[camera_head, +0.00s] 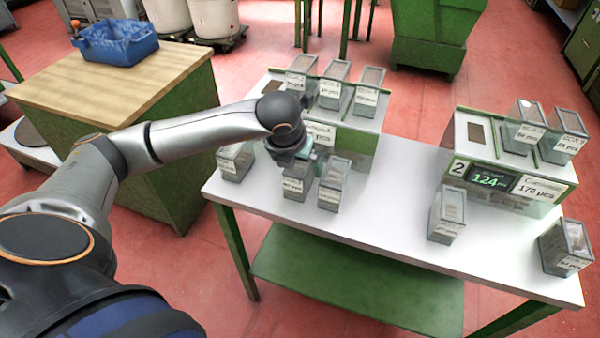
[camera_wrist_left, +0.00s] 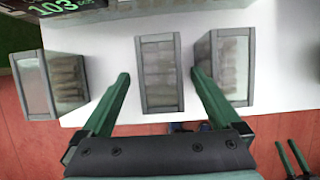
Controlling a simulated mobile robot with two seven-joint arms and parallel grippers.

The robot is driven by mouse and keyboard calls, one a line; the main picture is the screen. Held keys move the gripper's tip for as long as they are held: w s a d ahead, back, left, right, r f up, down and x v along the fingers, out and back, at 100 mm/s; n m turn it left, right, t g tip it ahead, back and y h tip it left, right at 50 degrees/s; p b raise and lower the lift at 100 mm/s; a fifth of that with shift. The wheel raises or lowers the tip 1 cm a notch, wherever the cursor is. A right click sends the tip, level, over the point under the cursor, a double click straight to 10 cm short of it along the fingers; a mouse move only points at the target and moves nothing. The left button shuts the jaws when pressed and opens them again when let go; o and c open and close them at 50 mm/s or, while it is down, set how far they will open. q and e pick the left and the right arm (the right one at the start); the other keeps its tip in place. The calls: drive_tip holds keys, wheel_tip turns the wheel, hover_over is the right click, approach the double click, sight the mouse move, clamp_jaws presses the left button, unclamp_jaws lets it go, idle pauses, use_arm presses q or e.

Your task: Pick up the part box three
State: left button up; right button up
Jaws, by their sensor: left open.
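Several clear part boxes with grey edges and white labels stand on the white table (camera_head: 390,200). I cannot read which label says three. My left gripper (camera_head: 300,152) is open over the front-left group. In the left wrist view its green fingers (camera_wrist_left: 160,73) lie either side of the middle box (camera_wrist_left: 160,85), which also shows in the head view (camera_head: 296,186). Another box (camera_head: 333,185) is close on its right, and one (camera_head: 235,161) stands farther left. Contact cannot be told. My right gripper (camera_wrist_left: 294,158) shows small at the lower right of the wrist view, fingers apart.
Left stand (camera_head: 352,118) holds several boxes; right stand (camera_head: 545,160) holds two, with a display reading 124 pcs. Two more boxes (camera_head: 447,216) (camera_head: 567,246) stand at the front right. A wooden-topped cabinet (camera_head: 110,95) with a blue bin (camera_head: 117,45) is at left. Mid-table is clear.

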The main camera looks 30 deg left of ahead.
use_arm(q)
drive_tip(key=shift+x, duration=1.4)
drive_tip(key=shift+c, duration=0.4)
drive_tip(key=c, duration=1.4)
drive_tip(key=shift+r, duration=0.1)
drive_tip(key=shift+c, duration=0.2)
